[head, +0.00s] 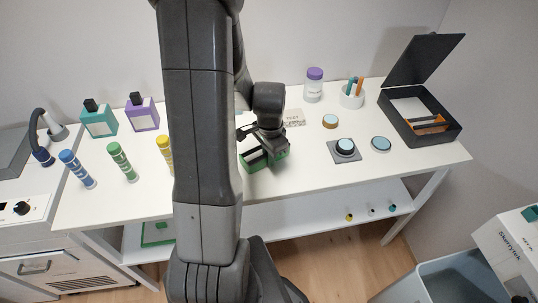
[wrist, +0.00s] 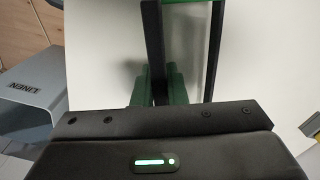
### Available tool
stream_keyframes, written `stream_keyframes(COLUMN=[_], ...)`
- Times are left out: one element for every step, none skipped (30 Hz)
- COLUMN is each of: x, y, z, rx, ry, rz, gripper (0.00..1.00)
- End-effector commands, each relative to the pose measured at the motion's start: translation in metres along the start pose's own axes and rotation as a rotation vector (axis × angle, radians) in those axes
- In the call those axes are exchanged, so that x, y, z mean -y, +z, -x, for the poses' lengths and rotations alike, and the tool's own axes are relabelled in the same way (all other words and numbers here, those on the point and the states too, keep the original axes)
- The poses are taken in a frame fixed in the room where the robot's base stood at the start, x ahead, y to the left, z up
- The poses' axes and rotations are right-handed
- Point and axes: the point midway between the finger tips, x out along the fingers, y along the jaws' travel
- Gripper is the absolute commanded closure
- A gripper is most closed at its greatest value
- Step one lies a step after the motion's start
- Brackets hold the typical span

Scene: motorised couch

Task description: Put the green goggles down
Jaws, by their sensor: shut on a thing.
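My gripper (head: 262,148) points down at the front middle of the white table (head: 310,165). It is shut on the green goggles (head: 250,166), which are partly covered by the fingers. In the wrist view the goggles (wrist: 175,84) show as green parts around the two dark fingers (wrist: 183,60). The goggles are at or just above the table top near its front edge; I cannot tell whether they touch it.
A push button (head: 346,148) on a grey base and a blue disc (head: 381,144) lie to the right. An open black box (head: 420,128) stands at far right. Green (head: 122,162) and blue-striped (head: 77,170) cylinders stand left. My arm hides part of the table.

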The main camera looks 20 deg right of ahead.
Motion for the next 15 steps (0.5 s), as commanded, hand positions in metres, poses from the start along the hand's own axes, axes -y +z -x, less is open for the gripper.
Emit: stream_keyframes(x=[0.0001,0.0001,0.0001,0.0001,0.0001,0.0001,0.0001,0.0001,0.0002,0.0002,0.0002,0.0001,0.0002,0.0002,0.0002], y=[-0.0001,-0.0001,-0.0001,-0.0001,-0.0001,-0.0001,-0.0002,-0.0002,-0.0002,-0.0001,-0.0001,-0.0001,-0.0001,-0.0001,-0.0001], z=[0.0004,0.0004,0.0004,0.0002,-0.0004,-0.0020,-0.0033,-0.0044,-0.0030,-0.0027,-0.0027,-0.0026,-0.0026,-0.0026,-0.0026], rx=[0.000,0.000,0.000,0.000,0.000,0.000,0.000,0.000,0.000,0.000,0.000,0.000,0.000,0.000,0.000], ry=[0.000,0.000,0.000,0.000,0.000,0.000,0.000,0.000,-0.001,0.000,0.000,0.000,0.000,0.000,0.000], rz=[0.000,0.000,0.000,0.000,0.000,0.000,0.000,0.000,0.000,0.000,0.000,0.000,0.000,0.000,0.000], gripper=[1.00,1.00,1.00,1.00,1.00,1.00,1.00,1.00,0.82,0.76,0.70,0.66,0.66,0.66,0.66])
